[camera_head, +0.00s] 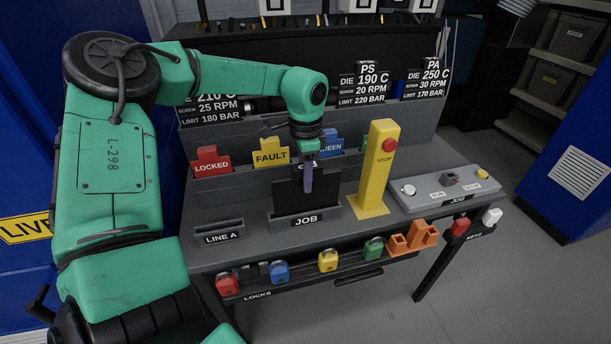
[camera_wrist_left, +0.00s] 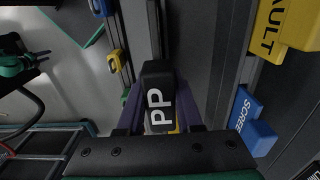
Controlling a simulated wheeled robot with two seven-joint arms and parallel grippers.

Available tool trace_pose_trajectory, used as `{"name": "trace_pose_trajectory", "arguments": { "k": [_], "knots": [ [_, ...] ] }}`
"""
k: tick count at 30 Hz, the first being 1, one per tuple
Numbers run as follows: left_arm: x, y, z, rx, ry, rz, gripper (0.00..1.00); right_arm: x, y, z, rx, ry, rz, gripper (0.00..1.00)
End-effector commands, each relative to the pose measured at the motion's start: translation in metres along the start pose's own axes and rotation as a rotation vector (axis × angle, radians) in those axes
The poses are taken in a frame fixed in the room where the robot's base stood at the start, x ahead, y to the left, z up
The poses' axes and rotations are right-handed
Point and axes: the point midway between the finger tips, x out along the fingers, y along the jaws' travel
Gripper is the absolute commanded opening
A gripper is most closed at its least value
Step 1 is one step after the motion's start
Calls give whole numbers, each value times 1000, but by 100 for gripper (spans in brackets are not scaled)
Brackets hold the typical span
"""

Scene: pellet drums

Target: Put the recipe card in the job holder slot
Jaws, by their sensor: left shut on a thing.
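My left gripper (camera_head: 308,176) is above the job holder (camera_head: 306,219), the grey holder labelled JOB at the middle of the bench. It is shut on a dark recipe card (camera_wrist_left: 158,97) that shows white PP lettering in the left wrist view, between the purple fingers. In the head view a black panel (camera_head: 290,197) stands upright behind the holder's front lip, beneath the gripper. I cannot tell whether the held card's lower edge is inside the slot. My right gripper is not in view.
A yellow stop post (camera_head: 378,165) stands just right of the holder. A LINE A holder (camera_head: 219,233) is at left. Red LOCKED (camera_head: 211,162) and yellow FAULT (camera_head: 270,153) tags stand behind. PS (camera_head: 369,84) and PA (camera_head: 427,80) cards stand at the back. Padlocks hang along the front.

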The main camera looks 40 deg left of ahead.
Motion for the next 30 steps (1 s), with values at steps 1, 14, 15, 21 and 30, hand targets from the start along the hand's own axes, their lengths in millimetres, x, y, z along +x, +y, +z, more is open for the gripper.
{"name": "trace_pose_trajectory", "arguments": {
  "k": [1,14,15,21,30],
  "knots": [
    [5,1,0,0,1,3,0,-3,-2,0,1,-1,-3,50],
    [9,0,0,0,1,0,64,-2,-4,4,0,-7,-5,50],
    [9,0,0,0,1,0,64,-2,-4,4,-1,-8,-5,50],
    [4,0,-1,0,3,-2,64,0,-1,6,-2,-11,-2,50],
    [-64,-1,-1,-2,3,-6,64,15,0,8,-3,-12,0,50]
  ]
}}
